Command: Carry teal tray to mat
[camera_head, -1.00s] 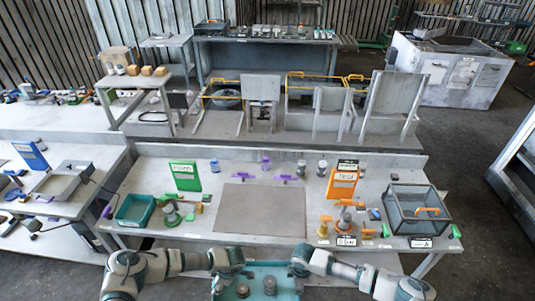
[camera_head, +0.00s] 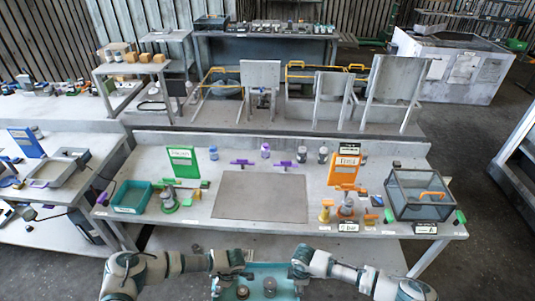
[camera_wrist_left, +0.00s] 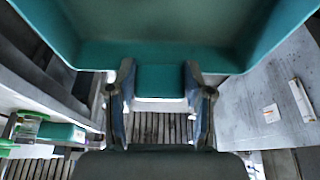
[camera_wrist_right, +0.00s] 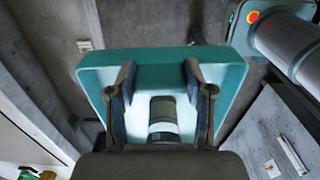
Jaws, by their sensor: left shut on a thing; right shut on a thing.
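The teal tray (camera_head: 257,267) is at the bottom centre of the head view, held in front of the bench, with its lower part cut off. Two grey metal cylindrical parts stand in it. My left gripper (camera_head: 238,264) is shut on the tray's left side; its fingers straddle the teal wall in the left wrist view (camera_wrist_left: 160,82). My right gripper (camera_head: 299,264) is shut on the right side; the right wrist view shows the tray (camera_wrist_right: 225,70) and a dark-and-white cylinder between the fingers. The flat grey-brown mat (camera_head: 260,197) lies bare on the bench, beyond the tray.
On the bench (camera_head: 330,222), a green bin (camera_head: 131,196) and green sign (camera_head: 182,161) stand left of the mat. An orange sign (camera_head: 345,167), small orange parts and a clear-walled box (camera_head: 418,196) stand right. Floor shows between bench and tray.

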